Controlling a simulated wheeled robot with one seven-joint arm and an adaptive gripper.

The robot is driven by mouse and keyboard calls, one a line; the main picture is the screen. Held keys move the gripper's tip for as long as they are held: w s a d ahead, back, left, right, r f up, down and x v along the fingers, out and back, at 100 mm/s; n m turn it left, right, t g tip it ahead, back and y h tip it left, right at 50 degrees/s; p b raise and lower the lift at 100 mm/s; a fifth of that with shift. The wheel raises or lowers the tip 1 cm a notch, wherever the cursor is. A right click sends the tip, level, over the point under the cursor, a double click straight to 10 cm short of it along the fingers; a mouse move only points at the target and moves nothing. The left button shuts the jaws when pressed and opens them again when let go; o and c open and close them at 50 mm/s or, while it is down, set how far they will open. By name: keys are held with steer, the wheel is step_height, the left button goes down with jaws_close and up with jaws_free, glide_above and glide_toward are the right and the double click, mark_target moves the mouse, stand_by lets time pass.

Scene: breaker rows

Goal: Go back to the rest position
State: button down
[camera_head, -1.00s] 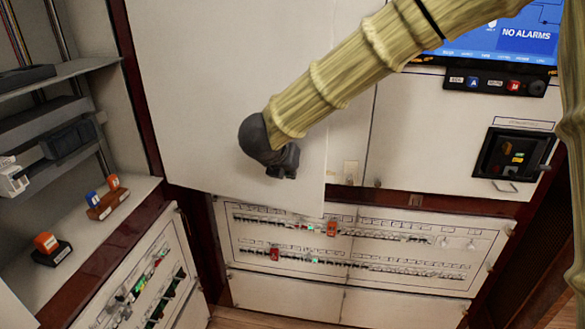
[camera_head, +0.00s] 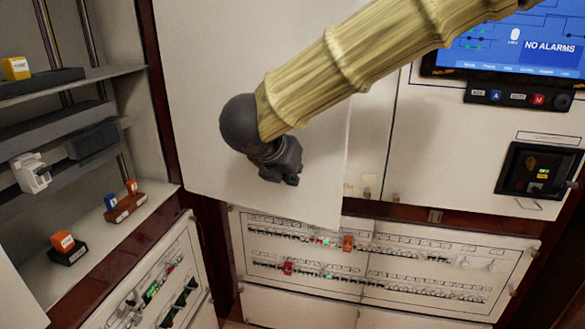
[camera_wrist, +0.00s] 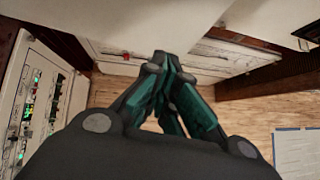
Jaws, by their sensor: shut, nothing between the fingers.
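My gripper (camera_head: 290,172) is at the end of my yellow-brown ribbed arm, in front of a plain white cabinet door in the head view. In the wrist view its dark green fingers (camera_wrist: 163,62) come together at the tips, with nothing between them. The breaker panel (camera_head: 380,262) with two rows of small switches is below and apart from it. Orange and red pieces and green lights show on these rows.
A side panel (camera_head: 150,285) with breakers stands at the left, below a shelf holding orange and blue blocks (camera_head: 125,203). A screen (camera_head: 515,38) reading "NO ALARMS" is at the upper right. Open wooden floor (camera_wrist: 120,95) shows in the wrist view.

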steer(key=w+d+f+n, duration=0.1)
steer(key=d+f+n, duration=0.3)
steer(key=f, duration=0.5)
steer(key=w+d+f+n, duration=0.2)
steer(key=f+n, duration=0.3)
steer(key=f, duration=0.4)
steer(key=s+d+f+n, duration=0.2)
steer(key=s+f+n, duration=0.15)
steer(key=f, duration=0.35)
steer(key=s+d+f+n+g+y, duration=0.1)
steer(key=s+f+n, duration=0.1)
steer(key=f+n, duration=0.4)
steer(key=s+d+f+n, duration=0.2)
steer(key=f+n, duration=0.1)
steer(key=f, duration=0.5)
steer(key=s+d+f+n+g+y, duration=0.2)
steer(key=s+d+f+n+g, duration=0.15)
steer(key=s+f+n, duration=0.75)
steer(key=s+d+f+n+g, duration=0.1)
steer(key=s+f+n, duration=0.3)
steer(key=s, duration=0.7)
steer(key=s+d+f+n+g+y, duration=0.1)
steer(key=s+d+f+n, duration=0.3)
steer(key=s, duration=0.6)
steer(key=shift+s+f+g, duration=0.35)
steer(key=shift+f+g, duration=0.35)
steer(key=shift+g, duration=0.05)
